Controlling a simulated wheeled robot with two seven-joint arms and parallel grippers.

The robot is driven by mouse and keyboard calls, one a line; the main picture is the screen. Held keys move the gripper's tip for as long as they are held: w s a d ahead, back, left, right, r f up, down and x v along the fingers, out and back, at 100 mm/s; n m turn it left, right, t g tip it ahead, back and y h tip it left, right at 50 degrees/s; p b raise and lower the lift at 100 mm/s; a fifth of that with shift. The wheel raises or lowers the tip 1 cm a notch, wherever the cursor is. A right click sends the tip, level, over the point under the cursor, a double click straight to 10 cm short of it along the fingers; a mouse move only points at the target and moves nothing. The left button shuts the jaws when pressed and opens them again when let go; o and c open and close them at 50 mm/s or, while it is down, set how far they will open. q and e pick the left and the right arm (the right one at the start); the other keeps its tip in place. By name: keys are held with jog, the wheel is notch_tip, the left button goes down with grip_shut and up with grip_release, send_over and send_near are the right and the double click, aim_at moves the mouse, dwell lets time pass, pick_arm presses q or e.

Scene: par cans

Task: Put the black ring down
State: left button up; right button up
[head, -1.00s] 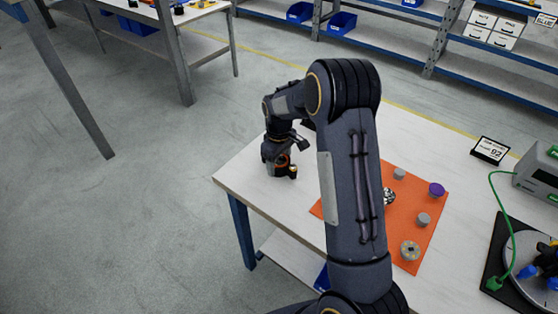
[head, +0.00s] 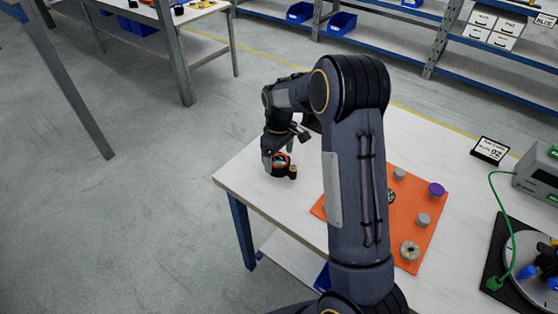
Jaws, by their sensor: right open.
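My right gripper (head: 278,158) is over the left end of the white table, pointing down, with its fingers apart. A black ring (head: 281,170) with orange showing inside it is right at the fingertips, low over or on the tabletop. A small dark piece with a tan top (head: 293,172) is at its right side. The fingers partly cover the ring, and I cannot tell whether they touch it. My left gripper is out of view.
An orange mat (head: 431,216) on the white table (head: 240,180) holds grey cylinders (head: 423,220), a purple-topped piece (head: 436,189) and a round tan disc (head: 410,251). A sign (head: 490,150) and a grey device (head: 540,172) stand right. My right arm hides the table's middle.

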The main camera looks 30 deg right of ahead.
notch_tip(320, 180, up, 9)
jog(key=s+a+r+m+t+y, duration=0.1)
jog(key=s+a+r+m, duration=0.1)
jog(key=s+r, duration=0.3)
jog(key=s+a+r+m+t+y, duration=0.1)
jog(key=s+a+r+t+y, duration=0.15)
jog(key=s, duration=0.55)
jog(key=s+a+f+m+t, duration=0.1)
jog(key=s+a, duration=0.2)
jog(key=s, duration=0.5)
jog(key=s+a+m+t, duration=0.1)
jog(key=s+a, duration=0.3)
jog(key=s, duration=0.4)
jog(key=shift+f+m, duration=0.4)
jog(key=shift+m, duration=0.2)
